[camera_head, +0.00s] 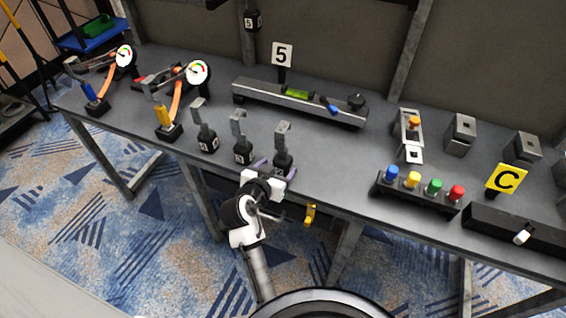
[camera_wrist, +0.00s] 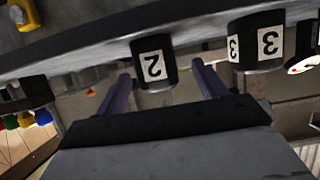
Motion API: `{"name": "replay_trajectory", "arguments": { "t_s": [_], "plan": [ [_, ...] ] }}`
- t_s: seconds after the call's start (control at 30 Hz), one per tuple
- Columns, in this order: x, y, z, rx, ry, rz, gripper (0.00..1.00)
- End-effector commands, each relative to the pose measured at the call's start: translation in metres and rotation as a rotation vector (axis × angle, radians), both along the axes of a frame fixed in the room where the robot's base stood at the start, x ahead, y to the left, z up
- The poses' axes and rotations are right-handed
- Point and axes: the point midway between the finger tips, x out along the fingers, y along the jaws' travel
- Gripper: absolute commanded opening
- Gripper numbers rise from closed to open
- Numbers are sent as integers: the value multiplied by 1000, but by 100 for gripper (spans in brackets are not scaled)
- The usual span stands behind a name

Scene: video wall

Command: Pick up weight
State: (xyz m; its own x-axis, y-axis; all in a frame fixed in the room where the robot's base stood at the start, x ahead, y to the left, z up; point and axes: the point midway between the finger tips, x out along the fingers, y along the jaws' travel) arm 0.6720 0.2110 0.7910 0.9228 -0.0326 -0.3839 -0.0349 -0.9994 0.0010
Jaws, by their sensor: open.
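Three black weights with grey hooks stand in a row near the front edge of the table: a left one (camera_head: 207,140), a middle one (camera_head: 241,153) and a right one (camera_head: 283,160). My gripper (camera_head: 275,170) is open at the right weight, its purple fingers low at either side of it. A weight labelled 3 (camera_wrist: 262,42) is just outside the right finger. The weights' hooks are out of sight in the wrist view.
The grey table (camera_head: 330,165) also carries a level with a green vial (camera_head: 297,94), two gauge devices (camera_head: 168,130) and a block of coloured buttons (camera_head: 420,195). A yellow part (camera_head: 310,214) hangs below the front edge.

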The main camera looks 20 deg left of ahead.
Motion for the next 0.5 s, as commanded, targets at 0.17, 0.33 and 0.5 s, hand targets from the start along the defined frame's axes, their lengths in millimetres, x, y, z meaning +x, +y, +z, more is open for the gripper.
{"name": "replay_trajectory", "arguments": {
  "t_s": [0.17, 0.33, 0.5],
  "plan": [
    [12, -2, -2, 0, 0, -1, 71],
    [36, -6, -8, 1, 2, -1, 71],
    [52, -6, -17, 1, -1, 0, 71]
  ]
}}
